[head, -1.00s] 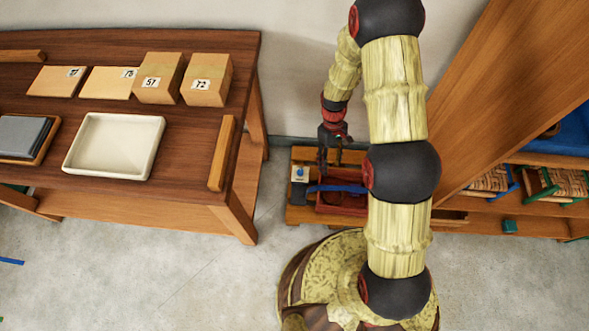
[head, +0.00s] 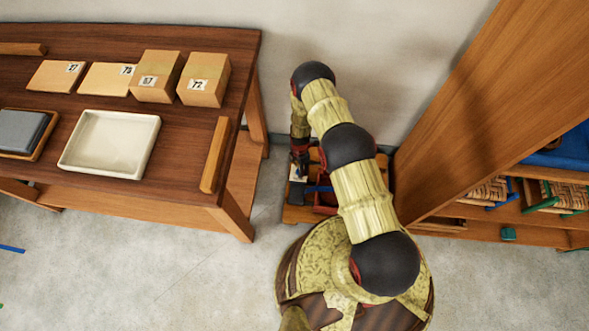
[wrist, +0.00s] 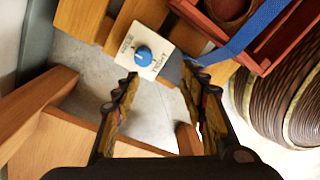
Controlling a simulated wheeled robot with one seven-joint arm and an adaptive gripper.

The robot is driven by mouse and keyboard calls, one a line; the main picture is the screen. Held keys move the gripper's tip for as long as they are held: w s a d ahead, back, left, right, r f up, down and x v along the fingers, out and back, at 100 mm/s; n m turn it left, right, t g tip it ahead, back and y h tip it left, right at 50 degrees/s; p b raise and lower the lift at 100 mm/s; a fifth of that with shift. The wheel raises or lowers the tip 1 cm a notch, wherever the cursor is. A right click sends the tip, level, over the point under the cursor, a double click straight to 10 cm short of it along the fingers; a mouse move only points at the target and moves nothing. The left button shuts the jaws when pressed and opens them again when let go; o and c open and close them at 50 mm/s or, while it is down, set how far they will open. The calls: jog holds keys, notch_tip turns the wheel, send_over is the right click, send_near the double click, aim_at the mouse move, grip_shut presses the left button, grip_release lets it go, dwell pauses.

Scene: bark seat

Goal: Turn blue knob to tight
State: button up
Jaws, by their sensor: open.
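The blue knob (wrist: 143,55) sits on a white plate (wrist: 177,39) with a word on either side of it; the one at the right reads like TIGHT. I cannot tell where the knob points. My gripper (wrist: 160,73) is open and empty, its fingertips near the plate, with the knob just beyond the left fingertip. They look apart from the knob. In the head view my gripper (head: 299,167) hangs over the low wooden stand and hides the knob.
A red box (wrist: 283,45) with a blue strap (wrist: 250,33) lies right of the plate. A wooden table (head: 190,120) with a white tray (head: 110,142) and boxes stands at left. A wooden shelf unit (head: 470,110) stands at right, with bare wall behind.

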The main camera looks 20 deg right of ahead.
jog(key=shift+w+f+n, duration=0.1)
jog(key=shift+w+n, duration=0.6)
jog(key=shift+n, duration=0.1)
jog(key=shift+w+n+t, duration=0.4)
jog(key=shift+n, duration=0.7)
notch_tip(320, 180, down, 8)
jog(key=b, duration=0.3)
jog(key=shift+c, duration=0.9)
grip_shut()
